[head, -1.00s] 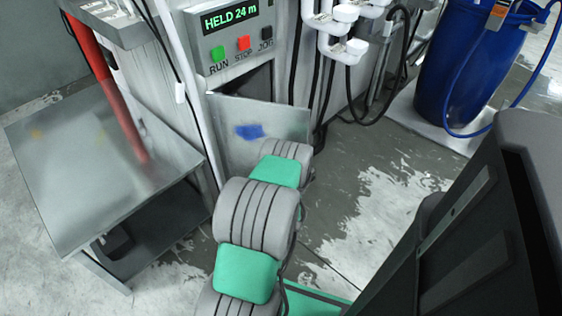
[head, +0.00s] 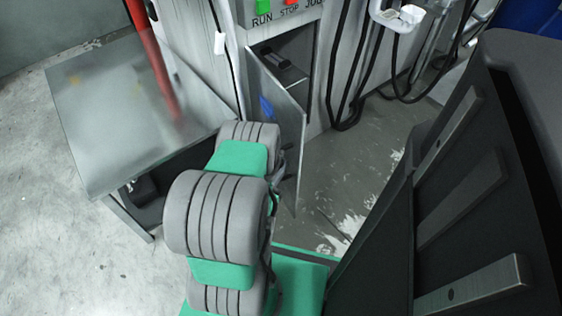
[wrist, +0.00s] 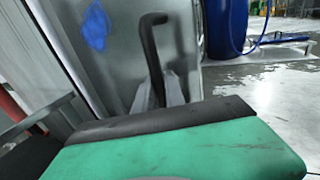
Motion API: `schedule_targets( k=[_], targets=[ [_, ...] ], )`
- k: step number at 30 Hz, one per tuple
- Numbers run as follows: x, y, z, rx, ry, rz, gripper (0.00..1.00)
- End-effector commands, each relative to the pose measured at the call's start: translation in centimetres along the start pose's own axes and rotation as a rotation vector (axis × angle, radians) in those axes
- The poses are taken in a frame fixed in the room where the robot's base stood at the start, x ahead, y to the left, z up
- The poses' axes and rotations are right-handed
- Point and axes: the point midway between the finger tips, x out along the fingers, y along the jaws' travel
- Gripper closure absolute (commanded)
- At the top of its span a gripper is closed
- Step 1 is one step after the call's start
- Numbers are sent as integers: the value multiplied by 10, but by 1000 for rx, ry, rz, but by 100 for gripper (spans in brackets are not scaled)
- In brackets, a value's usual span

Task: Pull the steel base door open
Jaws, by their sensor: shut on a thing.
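The steel base door (head: 285,108), a grey panel with a blue smear, stands swung out from the cabinet, hinged on its left side. The dark opening (head: 296,50) behind it shows, with a dark object inside. In the wrist view the door (wrist: 120,70) fills the left middle, with a black bar handle (wrist: 150,45) standing upright on it. My gripper (wrist: 160,92) is shut on the lower part of this handle. In the head view my arm hides the fingers and the handle.
A steel side table (head: 125,115) stands left of the cabinet, with a red pipe (head: 150,55) above it. Black hoses (head: 345,90) hang right of the opening. A blue barrel (wrist: 226,25) stands farther right. The wet floor (head: 350,165) right of the door is clear.

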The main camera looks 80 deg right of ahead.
Motion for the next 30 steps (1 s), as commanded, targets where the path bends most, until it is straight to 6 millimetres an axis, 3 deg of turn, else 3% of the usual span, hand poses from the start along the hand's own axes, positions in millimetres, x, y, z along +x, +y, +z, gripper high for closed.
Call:
schedule_targets(
  k=[15, 16, 23, 30],
  targets=[
    [-2, 5, 1, 1, -3, 7, 100],
    [-2, 5, 1, 1, -3, 7, 83],
    [-2, 3, 1, 0, -2, 1, 64],
    [-2, 2, 0, 0, -1, -2, 64]
  ],
)
